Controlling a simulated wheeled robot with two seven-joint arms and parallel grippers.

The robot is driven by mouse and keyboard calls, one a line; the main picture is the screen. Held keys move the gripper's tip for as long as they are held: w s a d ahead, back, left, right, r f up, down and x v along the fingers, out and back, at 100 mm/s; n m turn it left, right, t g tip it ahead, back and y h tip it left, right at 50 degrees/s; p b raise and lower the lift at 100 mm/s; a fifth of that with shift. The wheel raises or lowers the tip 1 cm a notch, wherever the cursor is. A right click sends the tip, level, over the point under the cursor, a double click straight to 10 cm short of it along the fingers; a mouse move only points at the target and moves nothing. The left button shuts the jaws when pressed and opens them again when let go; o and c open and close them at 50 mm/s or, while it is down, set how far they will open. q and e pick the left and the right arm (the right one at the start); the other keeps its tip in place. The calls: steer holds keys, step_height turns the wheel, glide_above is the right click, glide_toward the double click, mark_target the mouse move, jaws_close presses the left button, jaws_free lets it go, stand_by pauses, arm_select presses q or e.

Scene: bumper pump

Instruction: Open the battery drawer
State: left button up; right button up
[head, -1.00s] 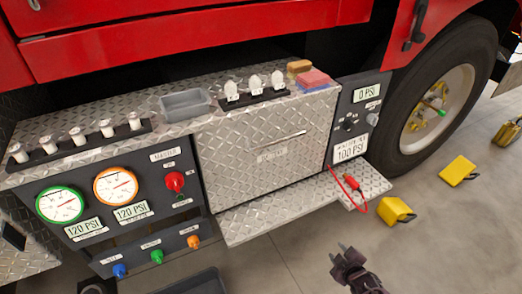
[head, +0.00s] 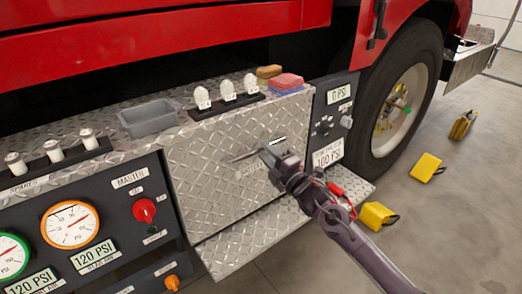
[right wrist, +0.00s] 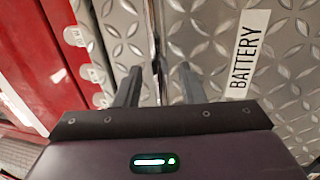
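The battery drawer (head: 215,190) is a diamond-plate metal front, flush in the truck's side below the shelf. Its thin bar handle (head: 245,155) runs across the upper part. My right gripper (head: 270,152) reaches in from the lower right and its fingertips are at the handle, covering part of it. In the right wrist view, the two fingers (right wrist: 158,82) are apart, with the handle (right wrist: 153,30) running between them; I cannot tell whether either touches it. The white BATTERY label (right wrist: 249,50) lies to the right of the fingers. My left gripper is not in view.
A diamond-plate step (head: 255,238) juts out below the drawer. A grey tray (head: 150,117), white bulb-like items (head: 228,90) and sponges (head: 285,82) sit above it. A panel with gauges (head: 70,224) is at left. Yellow chocks (head: 376,215) lie on the floor right.

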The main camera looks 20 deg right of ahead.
steer(key=shift+x, duration=1.3)
jaws_close()
